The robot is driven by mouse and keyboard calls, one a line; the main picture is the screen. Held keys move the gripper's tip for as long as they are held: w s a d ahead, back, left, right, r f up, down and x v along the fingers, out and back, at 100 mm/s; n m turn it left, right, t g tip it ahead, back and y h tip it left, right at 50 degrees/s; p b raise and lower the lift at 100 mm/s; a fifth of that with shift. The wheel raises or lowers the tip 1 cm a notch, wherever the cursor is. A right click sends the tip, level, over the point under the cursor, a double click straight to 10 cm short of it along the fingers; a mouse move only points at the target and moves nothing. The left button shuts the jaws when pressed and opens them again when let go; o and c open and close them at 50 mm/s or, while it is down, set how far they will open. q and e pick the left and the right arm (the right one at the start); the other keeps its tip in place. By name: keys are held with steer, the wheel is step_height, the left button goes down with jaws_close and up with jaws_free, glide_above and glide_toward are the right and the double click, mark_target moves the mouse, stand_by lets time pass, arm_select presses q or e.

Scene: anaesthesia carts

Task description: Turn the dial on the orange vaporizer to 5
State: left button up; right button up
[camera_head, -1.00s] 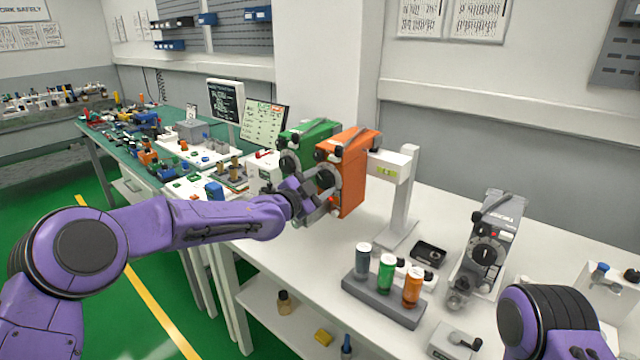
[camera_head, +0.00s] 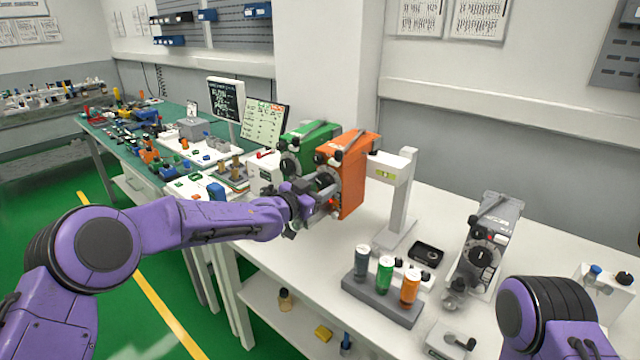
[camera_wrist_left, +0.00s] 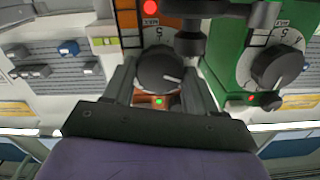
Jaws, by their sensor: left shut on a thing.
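The orange vaporizer (camera_head: 358,172) stands on the white bench, right of the green vaporizer (camera_head: 308,135). My left gripper (camera_head: 326,192) is at its front. In the left wrist view, the black dial (camera_wrist_left: 158,68) of the orange vaporizer (camera_wrist_left: 128,20) sits between the two fingers of my left gripper (camera_wrist_left: 158,84), which are shut on it. The white mark on the dial points right and slightly down in that view. Part of the dial's scale shows, partly covered. My right gripper is out of view; only my right arm shows at lower right.
The green vaporizer's dial (camera_wrist_left: 278,66) is close beside my fingers. A rack with three bottles (camera_head: 383,298), a black tray (camera_head: 426,253) and a grey device (camera_head: 483,245) stand on the bench. A white post (camera_head: 402,205) stands right of the orange vaporizer.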

arm_select(q)
steer(key=shift+f, duration=0.1)
stand_by(0.4)
steer(key=o, duration=0.8)
steer(key=shift+s+a, duration=0.25)
steer(key=shift+s, duration=0.05)
steer(key=b+v, duration=0.3)
steer(key=v, duration=0.6)
steer(key=shift+s+a, duration=0.2)
steer(key=shift+s, duration=0.1)
